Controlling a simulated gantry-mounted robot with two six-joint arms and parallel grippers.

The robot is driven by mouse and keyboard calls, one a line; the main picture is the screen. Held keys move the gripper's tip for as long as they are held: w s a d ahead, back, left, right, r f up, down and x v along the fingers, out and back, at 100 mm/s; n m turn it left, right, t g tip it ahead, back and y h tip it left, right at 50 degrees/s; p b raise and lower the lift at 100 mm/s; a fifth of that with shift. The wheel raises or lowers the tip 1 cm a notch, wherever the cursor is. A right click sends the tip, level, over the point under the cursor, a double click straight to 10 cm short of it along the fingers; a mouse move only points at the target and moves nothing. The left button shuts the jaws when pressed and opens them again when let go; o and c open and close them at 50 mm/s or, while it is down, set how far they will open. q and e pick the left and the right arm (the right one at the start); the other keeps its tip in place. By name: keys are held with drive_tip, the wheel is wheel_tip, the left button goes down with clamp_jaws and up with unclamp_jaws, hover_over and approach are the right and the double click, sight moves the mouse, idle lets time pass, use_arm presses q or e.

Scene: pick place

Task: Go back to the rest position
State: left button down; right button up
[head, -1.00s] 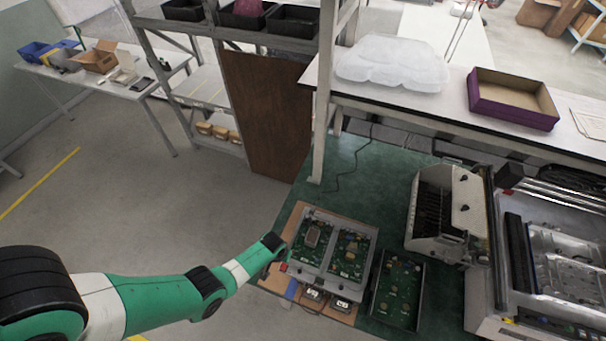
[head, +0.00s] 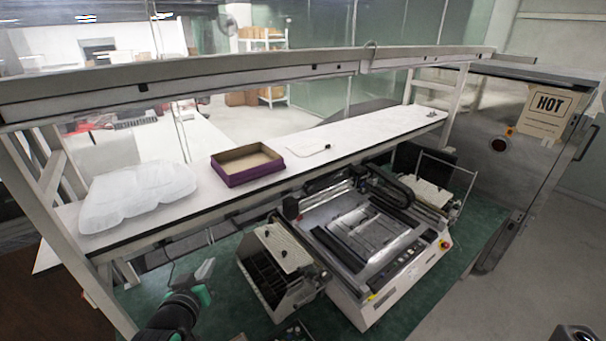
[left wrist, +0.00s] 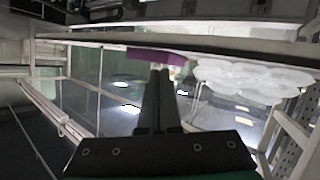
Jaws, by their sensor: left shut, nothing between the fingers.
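My left gripper (head: 207,267) is in the lower left of the head view, in front of the long white shelf. The left wrist view shows its two dark fingers (left wrist: 159,75) closed together, with nothing between them. They point toward the purple tray (left wrist: 160,56) and the white plastic-wrapped bundle (left wrist: 250,82).
The white shelf (head: 300,168) carries the plastic bundle (head: 138,193) and the purple tray (head: 235,178). Below it stand a slotted rack (head: 268,278) and a large machine (head: 365,240) on green flooring. A metal cabinet with a HOT sign (head: 548,104) stands at right.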

use_arm(q)
drive_tip(key=s+d+r+m+t+h, duration=0.1)
drive_tip(key=s+d+r+t, duration=0.15)
drive_tip(key=r, duration=0.75)
drive_tip(key=s+d+r+t, duration=0.2)
drive_tip(key=r+t, duration=0.1)
drive_tip(key=r, duration=0.7)
drive_tip(key=s+d+r+m+t+h, duration=0.1)
drive_tip(key=s+d+r+t, duration=0.1)
drive_tip(key=r, duration=0.8)
drive_tip(key=s+d+r+m+t+h, duration=0.1)
drive_tip(key=s+r+m+t, duration=0.2)
drive_tip(key=s+r, duration=1)
drive_tip(key=s+t, duration=0.3)
drive_tip(key=shift+d, duration=0.15)
